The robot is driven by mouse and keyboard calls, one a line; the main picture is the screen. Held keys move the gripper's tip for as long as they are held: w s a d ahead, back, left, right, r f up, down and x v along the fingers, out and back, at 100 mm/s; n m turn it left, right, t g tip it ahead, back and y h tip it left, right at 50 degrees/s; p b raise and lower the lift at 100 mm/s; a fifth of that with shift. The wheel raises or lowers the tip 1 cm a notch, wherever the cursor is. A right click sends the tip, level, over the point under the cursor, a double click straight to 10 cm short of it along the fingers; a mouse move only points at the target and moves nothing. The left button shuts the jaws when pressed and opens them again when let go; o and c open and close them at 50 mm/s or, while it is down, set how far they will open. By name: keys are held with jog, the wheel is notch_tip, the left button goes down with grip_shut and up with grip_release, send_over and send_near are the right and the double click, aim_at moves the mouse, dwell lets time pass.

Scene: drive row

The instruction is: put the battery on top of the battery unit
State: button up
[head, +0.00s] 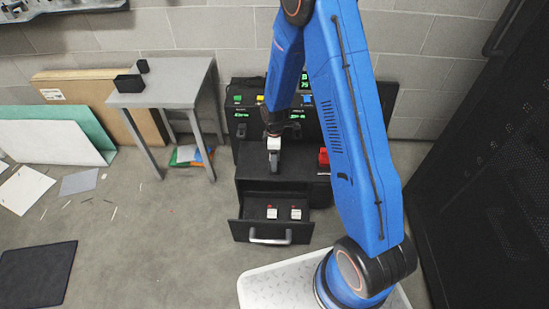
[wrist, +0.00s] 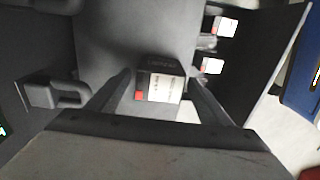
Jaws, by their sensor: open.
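A dark battery (wrist: 160,88) with a white label and a red square shows between my open fingers in the wrist view. In the head view my gripper (head: 274,150) is over the top of the black battery unit (head: 248,158), and something pale shows at it. In the wrist view my gripper (wrist: 158,80) has a finger on each side of the battery. I cannot tell whether either finger touches it, or whether it rests fully on the surface beneath. Two white-topped batteries (head: 272,213) lie in the unit's pulled-out drawer (head: 240,232).
A red object (head: 324,157) stands at the right of the unit's top. A lit panel (head: 244,116) rises behind. A grey table (head: 180,85) with dark boxes stands left. A dark perforated cabinet (head: 485,190) is at the right. Open floor lies left of the drawer.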

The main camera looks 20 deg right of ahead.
jog(key=s+d+r+m+t, duration=0.1)
jog(key=s+r+m, duration=0.15)
jog(key=r, duration=0.95)
jog(key=s+d+r+m, duration=0.1)
jog(key=s+r, duration=0.2)
jog(key=r, duration=0.9)
jog(key=s+d+r+m+t, duration=0.1)
jog(key=s+d+r+m, duration=0.1)
jog(key=s+r, duration=0.4)
jog(key=s+d+r+m+t, duration=0.1)
jog(key=s+r+m, duration=0.4)
jog(key=s, duration=0.8)
jog(key=s+d+r+m+t, duration=0.1)
jog(key=s+d+r+m, duration=0.1)
jog(key=s+r+m, duration=0.2)
jog(key=s+r, duration=0.3)
jog(key=s, duration=0.3)
jog(key=shift+d+t, duration=0.35)
jog(key=shift+t, duration=0.05)
